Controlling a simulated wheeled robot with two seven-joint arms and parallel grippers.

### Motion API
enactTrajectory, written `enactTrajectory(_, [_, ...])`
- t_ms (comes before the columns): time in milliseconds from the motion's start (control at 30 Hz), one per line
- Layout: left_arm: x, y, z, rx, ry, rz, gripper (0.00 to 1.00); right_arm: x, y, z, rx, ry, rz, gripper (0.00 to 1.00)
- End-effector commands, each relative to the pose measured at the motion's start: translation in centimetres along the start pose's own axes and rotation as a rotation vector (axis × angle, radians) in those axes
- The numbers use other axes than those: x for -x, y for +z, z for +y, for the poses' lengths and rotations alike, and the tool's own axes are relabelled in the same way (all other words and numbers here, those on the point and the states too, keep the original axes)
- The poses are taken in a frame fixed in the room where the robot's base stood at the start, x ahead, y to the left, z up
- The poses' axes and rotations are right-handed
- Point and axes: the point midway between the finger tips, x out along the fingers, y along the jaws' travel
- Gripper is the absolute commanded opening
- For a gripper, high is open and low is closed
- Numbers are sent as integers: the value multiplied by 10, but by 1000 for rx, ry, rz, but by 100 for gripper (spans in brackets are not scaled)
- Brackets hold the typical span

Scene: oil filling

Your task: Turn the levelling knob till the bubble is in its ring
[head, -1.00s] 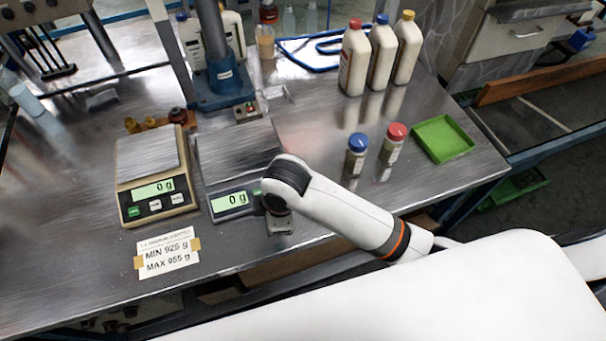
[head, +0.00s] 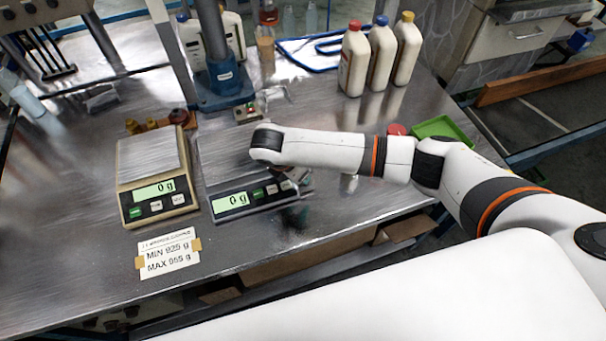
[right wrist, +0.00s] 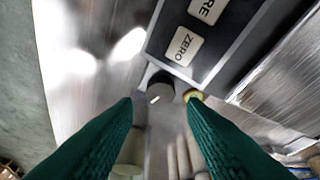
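The right-hand scale (head: 238,198) reads 0 g. In the right wrist view its dark panel (right wrist: 225,42) shows a ZERO button. At the panel's corner is a dark round knob (right wrist: 160,86) with a white mark. Right beside it is a small yellowish round piece (right wrist: 192,95), perhaps the bubble level, partly covered by a finger; no bubble or ring can be made out. My right gripper (right wrist: 160,103) is open, its green fingertips either side of the knob and apart from it. In the head view it (head: 294,187) is at the scale's front right corner. My left gripper is out of view.
A second scale (head: 157,165) stands left, with a MIN/MAX label (head: 168,253) in front. A blue stand (head: 222,86) is behind. Several capped bottles (head: 381,58) and a green tray (head: 443,130) are at the right. The table's front edge is close to my right gripper.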

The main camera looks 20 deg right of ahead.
Motion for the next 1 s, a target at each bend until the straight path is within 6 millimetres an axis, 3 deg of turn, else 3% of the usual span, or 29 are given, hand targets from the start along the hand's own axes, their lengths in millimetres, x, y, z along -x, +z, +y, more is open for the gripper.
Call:
enactTrajectory(100, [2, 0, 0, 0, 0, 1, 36, -21, 0, 0, -2, 2, 0, 38])
enactTrajectory(300, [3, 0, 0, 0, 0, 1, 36, -45, 0, 0, -1, 1, 0, 38])
enactTrajectory(667, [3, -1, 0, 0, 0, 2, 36, -50, 0, 0, -1, -2, -1, 38])
enactTrajectory(867, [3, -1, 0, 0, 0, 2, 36, -50, 0, 0, -1, -2, -1, 9])
enactTrajectory(1000, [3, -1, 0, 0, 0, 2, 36, -50, 0, 0, -3, -1, -1, 6])
